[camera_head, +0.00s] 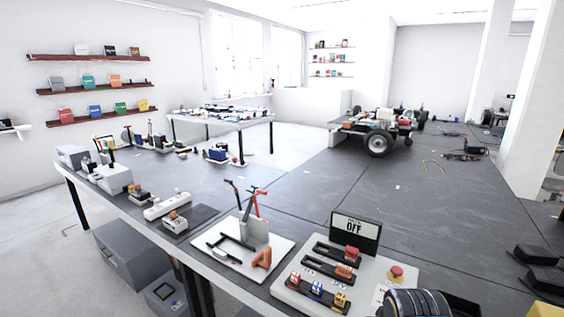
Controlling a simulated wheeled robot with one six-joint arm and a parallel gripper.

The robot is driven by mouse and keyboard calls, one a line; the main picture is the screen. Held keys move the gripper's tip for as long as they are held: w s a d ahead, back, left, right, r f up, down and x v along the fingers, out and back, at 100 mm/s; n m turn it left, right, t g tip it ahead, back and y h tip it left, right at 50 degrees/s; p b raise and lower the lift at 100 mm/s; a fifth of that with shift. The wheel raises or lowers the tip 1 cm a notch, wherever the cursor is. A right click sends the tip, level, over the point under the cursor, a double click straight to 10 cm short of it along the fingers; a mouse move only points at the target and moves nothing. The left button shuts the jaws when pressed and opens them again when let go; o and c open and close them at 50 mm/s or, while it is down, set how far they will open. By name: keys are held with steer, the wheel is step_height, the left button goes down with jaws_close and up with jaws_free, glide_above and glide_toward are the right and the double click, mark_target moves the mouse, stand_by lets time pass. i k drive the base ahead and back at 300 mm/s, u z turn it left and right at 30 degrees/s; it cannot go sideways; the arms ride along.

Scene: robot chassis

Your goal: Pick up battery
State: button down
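My gripper is not in view. I cannot pick out the battery for certain. A small grey block with an orange-red top (175,221) sits on a dark mat, and I cannot tell whether it is a battery or a charger. A blue and white block (217,153) lies further back on the long dark table, also too small to identify. A wheeled robot chassis (385,128) with large black tyres stands at the table's far right part, with small parts on top that are too small to tell apart.
A panel with an "OFF" display (354,231), sliders and a red button stands at the front. Beside it are a white tool tray (208,242), a power strip (167,206) and a black ribbed wheel-like object (416,304). The table (300,195) is clear in the middle.

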mark_target(88, 164)
steer(key=u, duration=1.65)
